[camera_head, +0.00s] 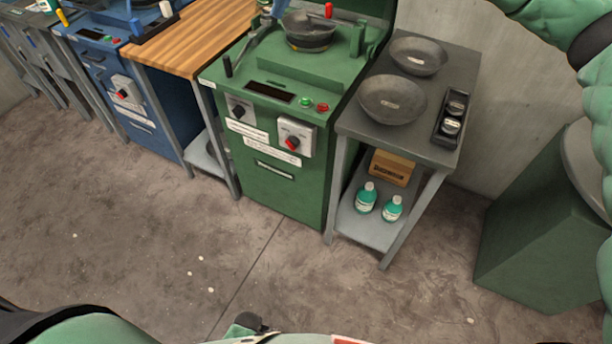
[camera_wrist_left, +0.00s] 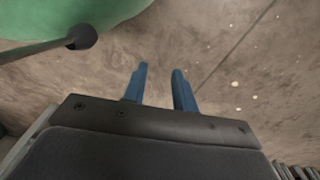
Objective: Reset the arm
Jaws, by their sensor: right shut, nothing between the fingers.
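My left gripper (camera_wrist_left: 160,72) shows in the left wrist view. Its two blue fingers stand apart over the bare floor, with nothing between them. My right arm (camera_head: 545,15) shows in green at the top right of the head view. The blue tip of my right gripper (camera_head: 280,8) shows at the top edge, close to the grey bowl (camera_head: 310,30) on the green machine. It is shut and empty, and most of it is cut off by the frame. I cannot tell whether it touches the machine.
The green machine (camera_head: 280,180) stands in the middle. A grey side table (camera_head: 360,122) right of it carries two dark bowls (camera_head: 392,99) (camera_head: 418,56) and a black tray (camera_head: 440,130). Bottles (camera_head: 366,198) and a box (camera_head: 392,168) sit below. The floor (camera_head: 130,220) in front is open.

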